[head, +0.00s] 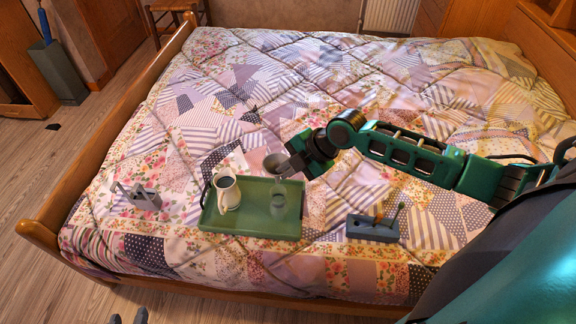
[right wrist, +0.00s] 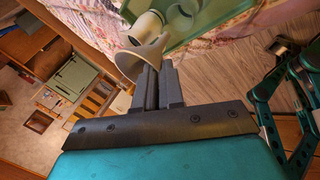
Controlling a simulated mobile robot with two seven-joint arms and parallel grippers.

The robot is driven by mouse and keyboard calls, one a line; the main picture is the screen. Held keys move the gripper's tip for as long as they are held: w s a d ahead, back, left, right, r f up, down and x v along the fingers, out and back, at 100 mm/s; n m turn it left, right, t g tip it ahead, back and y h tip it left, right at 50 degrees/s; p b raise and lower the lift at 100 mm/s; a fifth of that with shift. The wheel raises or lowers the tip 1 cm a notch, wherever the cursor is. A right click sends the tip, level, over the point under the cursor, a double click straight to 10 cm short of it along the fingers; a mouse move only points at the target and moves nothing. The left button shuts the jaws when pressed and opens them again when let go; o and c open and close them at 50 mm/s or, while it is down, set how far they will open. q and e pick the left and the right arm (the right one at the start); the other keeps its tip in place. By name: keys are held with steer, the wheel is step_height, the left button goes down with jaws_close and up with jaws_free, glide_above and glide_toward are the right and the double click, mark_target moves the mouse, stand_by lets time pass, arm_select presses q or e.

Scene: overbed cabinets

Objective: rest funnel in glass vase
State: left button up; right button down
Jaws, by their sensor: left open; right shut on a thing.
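A grey funnel (head: 274,161) is held in my right gripper (head: 285,168), above the far right part of the green tray. The funnel (right wrist: 142,61) also shows at the fingertips in the right wrist view, wide mouth towards the camera. The clear glass vase (head: 278,203) stands upright on the tray's right half. The funnel is above and behind the vase in the head view, apart from it. My left gripper (head: 128,317) is open and empty at the bottom edge of the head view, with only its fingertips showing.
The green tray (head: 248,230) lies on the patchwork bed (head: 330,85). A white pitcher (head: 228,193) stands on its left half, close to the vase. A grey caddy (head: 139,198) sits left of the tray; a blue-grey holder (head: 372,230) with upright tools sits right.

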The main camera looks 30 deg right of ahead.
arm_select(q)
steer(key=shift+h, duration=0.3)
steer(key=shift+w+d+f+b, duration=0.2)
steer(key=shift+d+f+b, duration=0.3)
steer(key=shift+b, duration=0.55)
steer(key=shift+w+d+f+b, duration=0.2)
steer(key=shift+f+b, duration=0.45)
steer(key=shift+b, duration=0.4)
steer(key=shift+w+d+f+b, duration=0.15)
steer(key=shift+d+f+b, duration=0.35)
steer(key=shift+b, duration=0.55)
arm_select(e)
step_height(320, 180, down, 9)
arm_select(q)
steer(key=shift+s+a+f, duration=0.15)
steer(key=shift+f, duration=0.05)
arm_select(e)
steer(key=shift+r, duration=0.1)
steer(key=c, duration=1.2)
jaws_free()
steer(key=shift+o, duration=0.2)
arm_select(q)
steer(key=r+p, duration=0.2)
steer(key=p, duration=0.1)
steer(key=shift+a+r, duration=0.1)
steer(key=shift+a, duration=0.15)
arm_select(e)
steer(key=v, duration=1.3)
